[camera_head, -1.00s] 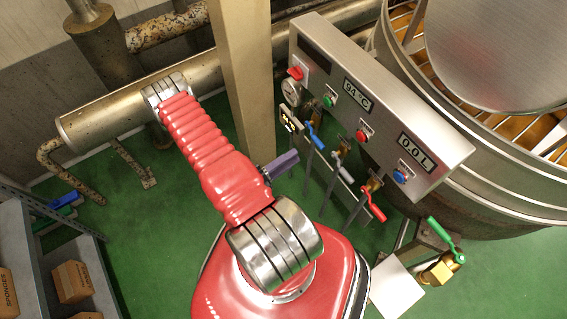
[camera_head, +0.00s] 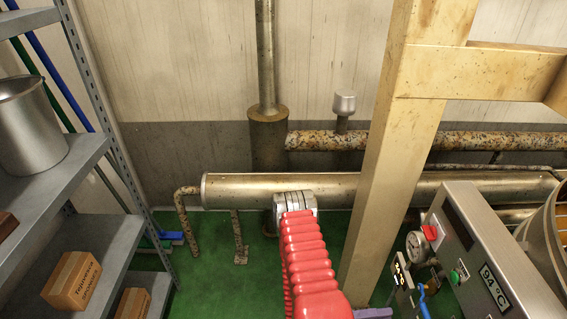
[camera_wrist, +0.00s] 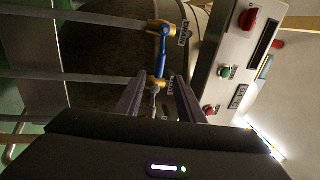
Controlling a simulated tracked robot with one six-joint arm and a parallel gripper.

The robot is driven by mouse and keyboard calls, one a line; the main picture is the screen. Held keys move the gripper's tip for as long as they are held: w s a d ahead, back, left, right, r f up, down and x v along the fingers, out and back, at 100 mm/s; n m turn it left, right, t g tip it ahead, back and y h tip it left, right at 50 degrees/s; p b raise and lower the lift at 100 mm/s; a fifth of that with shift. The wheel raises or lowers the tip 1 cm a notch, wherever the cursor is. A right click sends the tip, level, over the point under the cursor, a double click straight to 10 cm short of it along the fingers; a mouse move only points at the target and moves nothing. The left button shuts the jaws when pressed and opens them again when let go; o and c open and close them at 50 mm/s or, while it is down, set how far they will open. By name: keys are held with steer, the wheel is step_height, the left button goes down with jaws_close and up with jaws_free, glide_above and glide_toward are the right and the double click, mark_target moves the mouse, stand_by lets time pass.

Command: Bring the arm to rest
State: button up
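My arm (camera_head: 310,262), red and ribbed with a metal joint, reaches forward from the bottom of the head view. Only a bit of my purple gripper (camera_head: 372,313) shows there, at the bottom edge. In the wrist view my gripper (camera_wrist: 160,84) has its two purple fingers apart, with a visible gap between them. A blue valve lever (camera_wrist: 165,52) with yellow fittings shows in line with that gap, seemingly beyond the fingertips. I cannot tell how close it is. Nothing is seen held.
The control panel (camera_head: 490,262) and kettle are at the right, behind a beige post (camera_head: 385,150). A horizontal pipe (camera_head: 240,188) runs along the wall behind my arm. A grey shelf (camera_head: 85,160) with a pot (camera_head: 28,125) and boxes (camera_head: 72,280) stands at the left. Green floor lies between.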

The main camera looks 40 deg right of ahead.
mark_target(424, 308)
steer(key=x, duration=0.7)
steer(key=shift+d, duration=0.3)
steer(key=shift+s+r, duration=0.1)
steer(key=shift+s, duration=0.05)
stand_by(0.4)
steer(key=shift+v, duration=4.2)
steer(key=shift+x, duration=6.9)
steer(key=shift+a+r, duration=0.1)
